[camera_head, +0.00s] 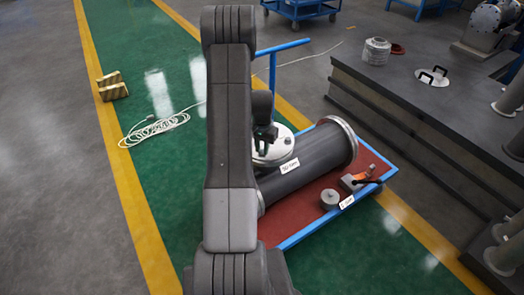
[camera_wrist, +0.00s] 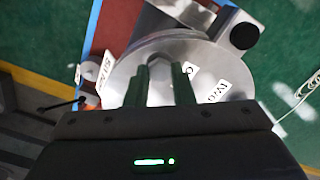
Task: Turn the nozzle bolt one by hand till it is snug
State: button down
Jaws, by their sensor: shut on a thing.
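In the wrist view my gripper (camera_wrist: 162,80) points at a round, pale metal nozzle flange (camera_wrist: 122,78) with white labels, partly upside down. Its two dark green fingers stand on either side of a grey metal piece (camera_wrist: 160,94), which looks like the nozzle bolt, and are shut on it. How far the bolt is seated cannot be seen. In the head view the flange (camera_head: 284,146) is a pale disc on the side of the dark shell (camera_head: 310,165). My gripper (camera_head: 266,142) is over it, partly hidden by my arm.
The shell lies on a blue-framed cart (camera_head: 345,207) with a red deck. A grey round part (camera_head: 330,198) and an orange-and-grey tool (camera_head: 361,179) lie on it. A dark platform (camera_head: 415,105) stands to the right. A white cable (camera_head: 155,128) lies on the green floor.

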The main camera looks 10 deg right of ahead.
aim_at(262, 151)
jog(key=m+b, duration=0.1)
jog(key=m, duration=0.2)
jog(key=shift+m, duration=0.3)
jog(key=shift+w+r+m+b, duration=0.15)
jog(key=shift+m+b, duration=0.5)
jog(key=shift+m, duration=0.65)
jog(key=c, duration=1.2)
grip_release()
jog(key=shift+c, duration=0.2)
notch_tip(262, 151, up, 14)
jog(key=shift+p, duration=0.3)
jog(key=shift+f, duration=0.25)
